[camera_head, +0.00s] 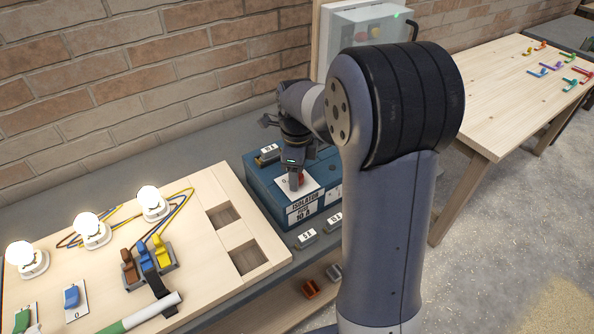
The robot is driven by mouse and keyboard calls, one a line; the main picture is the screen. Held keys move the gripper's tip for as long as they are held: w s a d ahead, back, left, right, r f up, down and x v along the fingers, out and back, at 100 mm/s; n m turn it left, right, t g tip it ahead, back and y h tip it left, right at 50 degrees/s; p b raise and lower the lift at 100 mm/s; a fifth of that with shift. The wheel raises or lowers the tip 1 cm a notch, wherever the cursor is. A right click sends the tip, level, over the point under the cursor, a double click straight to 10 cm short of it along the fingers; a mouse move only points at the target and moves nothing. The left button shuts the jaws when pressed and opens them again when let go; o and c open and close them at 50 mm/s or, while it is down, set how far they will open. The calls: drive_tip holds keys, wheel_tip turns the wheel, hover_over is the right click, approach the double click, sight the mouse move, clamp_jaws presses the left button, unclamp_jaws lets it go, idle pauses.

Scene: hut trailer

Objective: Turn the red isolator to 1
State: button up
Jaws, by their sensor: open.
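The red isolator knob (300,177) sits on a white plate (312,187) on top of a blue box (264,187) labelled ISOLATOR. Only a small part of the red shows, so its setting cannot be read. My gripper (296,182) points down over the plate, open, with its fingers at the knob. I cannot tell whether the fingers touch it. My arm hides the right part of the box.
A wooden board (205,180) with lit bulbs, wires and switches lies left of the box. Small labelled blocks (306,239) lie in front of it. A grey cabinet (345,40) stands behind. A wooden table (490,85) with coloured pieces is at right.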

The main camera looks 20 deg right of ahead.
drive_tip(key=shift+r, duration=0.15)
wheel_tip(320, 180, up, 11)
drive_tip(key=shift+f+b, duration=0.2)
drive_tip(key=shift+b, duration=0.2)
drive_tip(key=shift+f, duration=0.1)
wheel_tip(320, 180, down, 11)
drive_tip(key=shift+r+p, duration=0.1)
drive_tip(key=shift+p, duration=0.35)
drive_tip(key=shift+n, duration=0.3)
drive_tip(key=shift+r, duration=0.15)
